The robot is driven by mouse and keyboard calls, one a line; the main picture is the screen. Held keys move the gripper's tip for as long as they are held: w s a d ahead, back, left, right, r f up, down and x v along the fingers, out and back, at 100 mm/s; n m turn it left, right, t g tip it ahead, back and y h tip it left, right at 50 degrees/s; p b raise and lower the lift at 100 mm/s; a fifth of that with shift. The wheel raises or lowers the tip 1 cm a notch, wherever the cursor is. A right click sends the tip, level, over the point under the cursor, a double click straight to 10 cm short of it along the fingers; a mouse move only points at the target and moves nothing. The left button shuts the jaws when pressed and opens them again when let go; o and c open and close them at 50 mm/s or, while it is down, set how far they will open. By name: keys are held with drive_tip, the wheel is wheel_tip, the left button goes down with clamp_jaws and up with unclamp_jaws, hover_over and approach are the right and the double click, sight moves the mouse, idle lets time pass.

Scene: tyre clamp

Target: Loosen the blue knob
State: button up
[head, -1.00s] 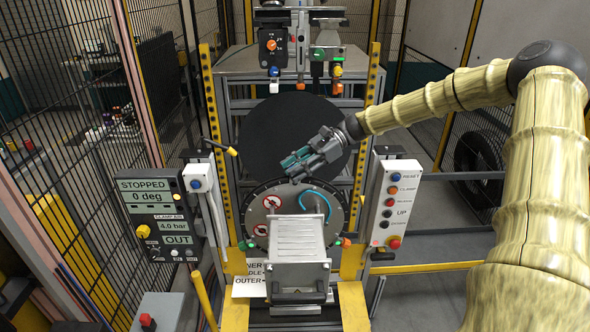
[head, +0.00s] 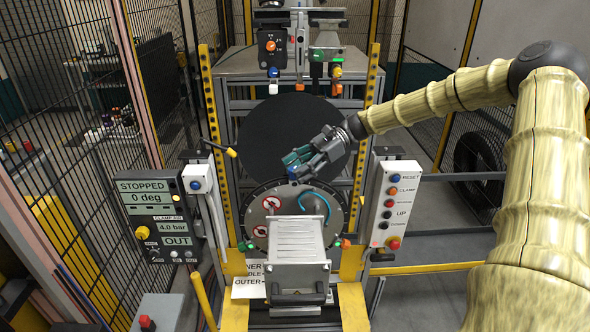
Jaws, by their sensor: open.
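My gripper (head: 292,166) hangs in front of the black disc (head: 270,135), near its lower edge and above the round grey plate (head: 255,190). Its teal-tipped fingers are apart and point down and left. A small blue part, which looks like the blue knob (head: 292,171), shows right at the fingertips. The fingers partly hide it, and I cannot tell whether they touch it. Nothing shows held in the gripper.
A control box with blue and red buttons (head: 394,205) stands right of the plate, close under my arm. A display panel (head: 157,218) stands at left. Yellow posts flank the disc.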

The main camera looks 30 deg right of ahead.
drive_tip(key=v, duration=1.1)
drive_tip(key=shift+d+f, duration=0.1)
